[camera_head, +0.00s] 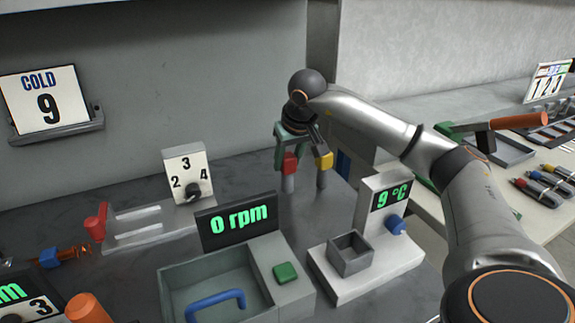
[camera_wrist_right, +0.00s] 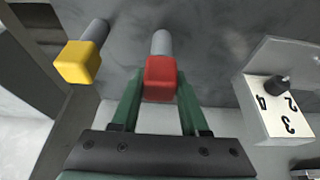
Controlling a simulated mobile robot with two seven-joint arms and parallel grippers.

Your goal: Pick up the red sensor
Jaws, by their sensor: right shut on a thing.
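The red sensor, a red block on a grey cylinder, shows in the head view (camera_head: 290,164) towards the back of the grey bench. It also shows in the right wrist view (camera_wrist_right: 160,77). My right gripper (camera_head: 291,150) reaches it from above, with its green fingers (camera_wrist_right: 159,88) on both sides of the red block, shut on it. I cannot tell whether the cylinder's lower end touches the bench. A similar yellow-topped sensor (camera_head: 324,160) stands just to the right, apart from the fingers. My left gripper is not in view.
A dial box (camera_head: 185,165) with numbers stands left of the sensors. In front are a "0 rpm" display (camera_head: 237,227), a grey basin with a blue handle (camera_head: 216,301), and a "9 °C" station (camera_head: 385,205) with a small square cup. A side bench on the right holds tools.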

